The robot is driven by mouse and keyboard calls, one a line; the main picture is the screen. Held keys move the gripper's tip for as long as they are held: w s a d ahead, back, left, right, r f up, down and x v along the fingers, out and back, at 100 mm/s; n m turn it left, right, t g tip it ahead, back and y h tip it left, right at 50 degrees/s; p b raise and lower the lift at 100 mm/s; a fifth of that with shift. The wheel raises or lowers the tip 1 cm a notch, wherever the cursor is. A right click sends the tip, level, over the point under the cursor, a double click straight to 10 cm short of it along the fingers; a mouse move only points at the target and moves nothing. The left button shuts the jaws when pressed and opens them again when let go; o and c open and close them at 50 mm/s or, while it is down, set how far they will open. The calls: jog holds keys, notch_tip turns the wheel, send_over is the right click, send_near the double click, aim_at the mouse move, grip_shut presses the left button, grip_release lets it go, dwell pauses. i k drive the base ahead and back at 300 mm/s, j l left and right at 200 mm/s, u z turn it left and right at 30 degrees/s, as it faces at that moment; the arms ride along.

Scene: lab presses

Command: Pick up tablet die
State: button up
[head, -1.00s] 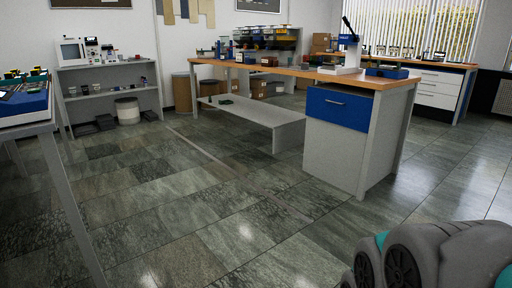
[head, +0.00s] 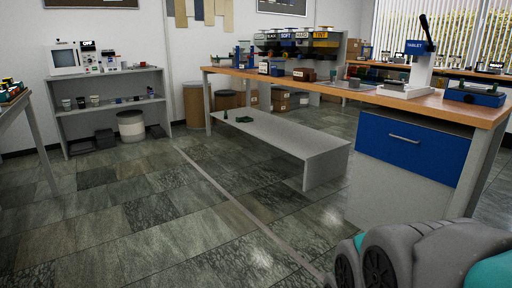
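I cannot make out the tablet die for certain at this distance. A white press with a black lever and a blue "TABLET" label (head: 419,62) stands on the wooden workbench top (head: 330,92). A blue tray (head: 475,98) with small dark items in it sits to its right, too small to tell apart. Part of my own grey and teal arm fills the lower right corner. My gripper's fingers are not in view.
The workbench has a blue drawer (head: 412,141) and a low grey shelf (head: 290,139). A grey shelf unit (head: 108,101) stands by the back wall. A table edge (head: 14,104) is at the left. The tiled floor (head: 165,220) ahead is clear.

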aim_at(354, 82)
jog(key=i+j+z, duration=0.3)
jog(key=i+z, duration=0.15)
jog(key=i, duration=0.2)
jog(key=i+j+z, duration=0.5)
jog(key=i+l+u, duration=0.1)
jog(key=u, duration=0.25)
jog(key=i+l+u, duration=0.1)
jog(key=u, duration=0.3)
